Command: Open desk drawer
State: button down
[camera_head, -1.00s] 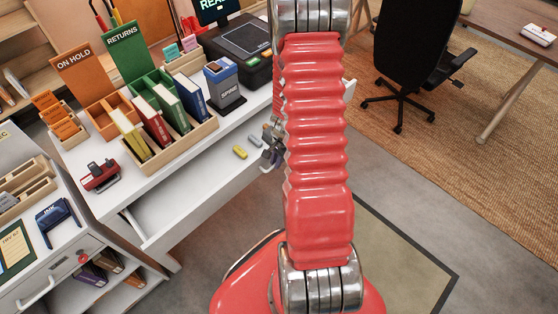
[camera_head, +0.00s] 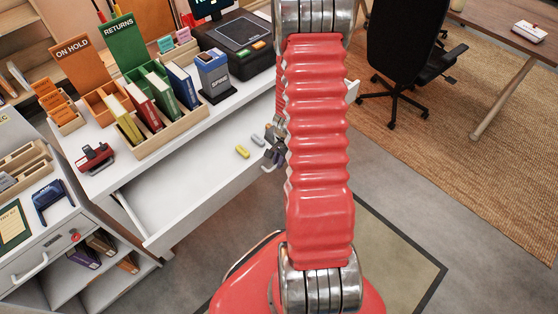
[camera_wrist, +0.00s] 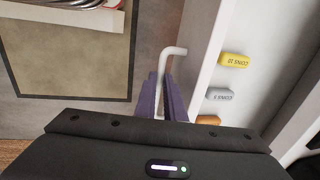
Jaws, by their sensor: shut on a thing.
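The white desk drawer (camera_head: 185,197) is pulled well out from under the desk top (camera_head: 150,160), with much of its pale interior showing. My gripper (camera_head: 271,157) is at the drawer front, partly hidden behind my arm. In the wrist view, its two purple fingers (camera_wrist: 163,100) are shut on the white bar handle (camera_wrist: 162,70). The drawer front (camera_wrist: 215,50) runs beside the handle. Inside the drawer lie a yellow block (camera_head: 242,151) and a grey block (camera_head: 257,140). An orange block (camera_wrist: 208,119) also shows in the wrist view.
A book organiser (camera_head: 160,140), a red stapler-like item (camera_head: 95,157) and a black machine (camera_head: 237,45) stand on the desk. A white cabinet (camera_head: 50,245) is close at left. A black chair (camera_head: 405,60) stands at right. Grey floor and a mat (camera_head: 395,260) lie below.

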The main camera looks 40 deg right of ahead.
jog(key=shift+s+a, duration=0.1)
jog(key=shift+a, duration=0.1)
jog(key=c, duration=1.8)
grip_release()
jog(key=shift+d, duration=0.1)
jog(key=shift+c, duration=0.2)
notch_tip(320, 180, up, 14)
jog(key=s, duration=0.2)
jog(key=shift+s+f, duration=0.25)
jog(key=shift+s, duration=0.05)
